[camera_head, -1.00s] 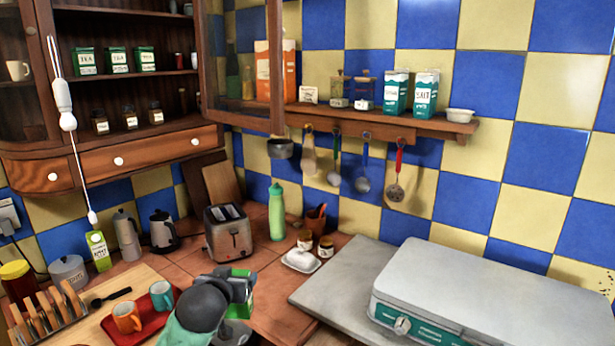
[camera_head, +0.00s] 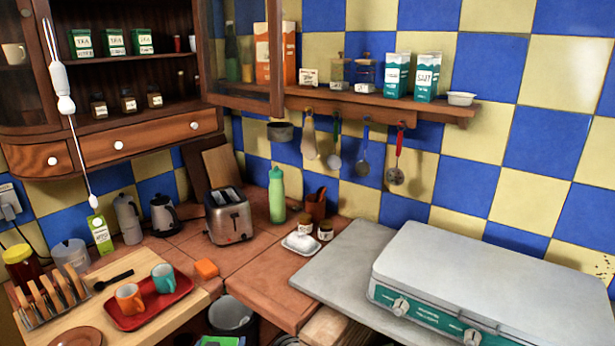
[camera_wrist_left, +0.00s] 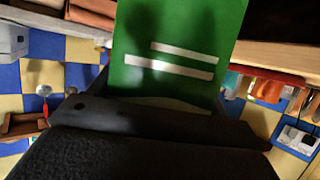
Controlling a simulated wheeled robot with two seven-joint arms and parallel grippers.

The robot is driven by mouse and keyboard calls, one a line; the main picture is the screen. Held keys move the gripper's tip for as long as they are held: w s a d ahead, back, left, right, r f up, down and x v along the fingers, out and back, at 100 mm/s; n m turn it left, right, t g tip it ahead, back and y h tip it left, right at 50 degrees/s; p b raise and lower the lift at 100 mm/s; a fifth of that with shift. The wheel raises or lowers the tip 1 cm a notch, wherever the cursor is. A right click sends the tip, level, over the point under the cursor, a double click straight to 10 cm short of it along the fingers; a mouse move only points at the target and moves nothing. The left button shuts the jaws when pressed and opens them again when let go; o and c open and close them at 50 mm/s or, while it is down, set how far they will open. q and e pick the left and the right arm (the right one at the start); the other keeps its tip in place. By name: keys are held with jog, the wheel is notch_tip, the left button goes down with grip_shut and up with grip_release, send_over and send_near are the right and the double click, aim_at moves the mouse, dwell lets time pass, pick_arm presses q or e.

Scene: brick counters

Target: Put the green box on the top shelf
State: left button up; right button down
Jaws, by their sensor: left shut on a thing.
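The green box (camera_wrist_left: 175,45) fills the upper middle of the left wrist view, with two pale stripes on its face. My left gripper (camera_wrist_left: 160,108) is shut on it; its dark body covers the box's lower end. The open wooden cabinet at upper left has a shelf (camera_head: 120,57) bearing three green tea tins (camera_head: 115,42), and a lower shelf with small dark jars (camera_head: 128,101). My right gripper is not in view.
The open glass door (camera_head: 240,60) juts out right of the cabinet. Below stand a toaster (camera_head: 229,216), green bottle (camera_head: 277,195), red tray (camera_head: 150,308) with mugs, and an orange block (camera_head: 206,268). A stove (camera_head: 490,275) fills the right.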

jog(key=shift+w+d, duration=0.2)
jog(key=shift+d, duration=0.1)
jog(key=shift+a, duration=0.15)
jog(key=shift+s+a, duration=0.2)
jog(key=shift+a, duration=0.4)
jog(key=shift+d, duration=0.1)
